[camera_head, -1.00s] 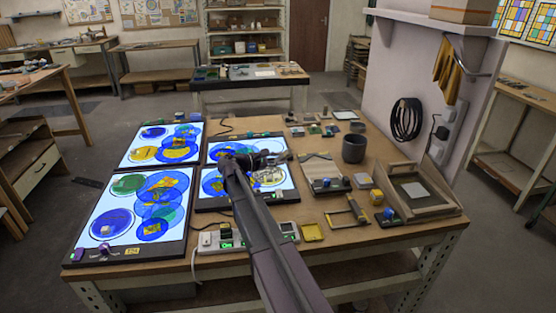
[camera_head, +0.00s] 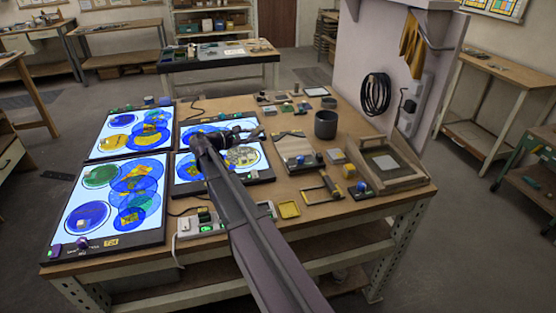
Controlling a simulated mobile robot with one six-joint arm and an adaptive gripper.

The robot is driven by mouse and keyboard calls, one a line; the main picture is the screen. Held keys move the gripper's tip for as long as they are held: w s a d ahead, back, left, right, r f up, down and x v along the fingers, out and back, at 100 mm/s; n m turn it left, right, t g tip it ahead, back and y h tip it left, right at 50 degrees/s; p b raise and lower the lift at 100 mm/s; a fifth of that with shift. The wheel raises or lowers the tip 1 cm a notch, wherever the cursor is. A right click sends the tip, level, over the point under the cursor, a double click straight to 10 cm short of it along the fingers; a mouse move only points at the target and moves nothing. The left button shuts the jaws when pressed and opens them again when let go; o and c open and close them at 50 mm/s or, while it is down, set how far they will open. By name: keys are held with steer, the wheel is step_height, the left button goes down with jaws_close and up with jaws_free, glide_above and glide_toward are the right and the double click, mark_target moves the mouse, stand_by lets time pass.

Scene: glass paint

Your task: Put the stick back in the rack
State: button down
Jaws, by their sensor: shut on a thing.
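My gripper (camera_head: 238,134) is at the end of my arm, over the back right lit panel (camera_head: 215,182). It is small and dark in this view, and its fingers point to the right. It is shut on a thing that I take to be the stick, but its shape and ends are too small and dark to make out. I cannot pick out the rack with certainty. A flat wooden holder (camera_head: 297,150) with small items lies to the right of the gripper, apart from it.
A dark cup (camera_head: 325,125) stands behind the wooden holder. A wooden tray (camera_head: 408,180) sits at the table's right edge. Lit panels with blue discs (camera_head: 75,228) fill the left side.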

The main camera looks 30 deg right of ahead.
step_height(320, 180, up, 21)
steer(key=p, duration=2.1)
steer(key=shift+r, duration=0.2)
